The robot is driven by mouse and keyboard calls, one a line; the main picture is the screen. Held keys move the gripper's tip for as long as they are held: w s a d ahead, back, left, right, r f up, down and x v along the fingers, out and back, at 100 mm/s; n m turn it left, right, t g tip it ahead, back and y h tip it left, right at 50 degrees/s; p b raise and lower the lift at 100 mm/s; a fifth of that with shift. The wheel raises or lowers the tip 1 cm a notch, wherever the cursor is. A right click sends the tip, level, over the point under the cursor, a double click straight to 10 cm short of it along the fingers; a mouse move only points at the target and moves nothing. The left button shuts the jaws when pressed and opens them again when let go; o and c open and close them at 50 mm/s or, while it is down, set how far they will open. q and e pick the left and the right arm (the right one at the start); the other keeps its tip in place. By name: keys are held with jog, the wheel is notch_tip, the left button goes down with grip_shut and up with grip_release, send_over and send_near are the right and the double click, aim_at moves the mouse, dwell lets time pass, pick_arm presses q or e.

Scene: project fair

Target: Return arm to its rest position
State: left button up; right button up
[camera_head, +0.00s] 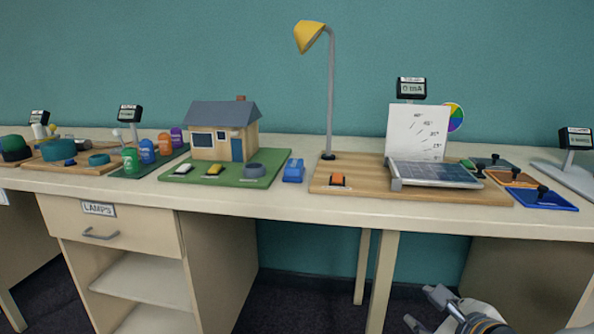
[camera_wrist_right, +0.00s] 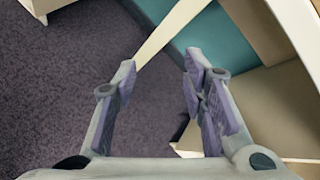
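My right gripper (camera_head: 424,309) is low at the bottom right of the head view, in front of the table and below its top. In the right wrist view the same gripper (camera_wrist_right: 160,90) has its two fingers wide apart with nothing between them. Dark carpet (camera_wrist_right: 70,85) and a table leg (camera_wrist_right: 172,30) show beyond the fingers. My left gripper does not show in either view.
A long table (camera_head: 290,208) carries a lamp (camera_head: 331,90), a small house (camera_head: 222,135), a solar panel (camera_head: 435,174) and coloured trays (camera_head: 540,200). A drawer cabinet (camera_head: 130,235) stands below on the left. Open floor lies under the middle.

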jog(key=s+a+f+n+g+y+p, duration=0.15)
jog(key=s+a+f+n+g, duration=0.25)
jog(key=s+f+n, duration=0.45)
jog(key=s+a+f+n+g+y+p, duration=0.1)
jog(key=s+a+f+n+g+p, duration=0.25)
jog(key=s, duration=0.75)
pick_arm(q)
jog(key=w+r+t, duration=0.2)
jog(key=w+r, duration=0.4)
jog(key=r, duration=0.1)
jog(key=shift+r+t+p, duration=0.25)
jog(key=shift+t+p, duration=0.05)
jog(key=shift+p, duration=0.1)
pick_arm(e)
jog(key=s+d+f+n+g+h, duration=0.1)
jog(key=s+d+n+g, duration=0.1)
jog(key=s+n, duration=0.6)
jog(key=s+d+f+n+g+h, duration=0.1)
jog(key=s+n, duration=0.7)
jog(key=s, duration=0.8)
jog(key=d+g+h, duration=0.1)
jog(key=d+g, duration=0.1)
jog(key=g, duration=0.1)
jog(key=shift+f, duration=0.35)
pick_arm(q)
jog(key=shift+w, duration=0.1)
pick_arm(e)
jog(key=shift+g, duration=0.25)
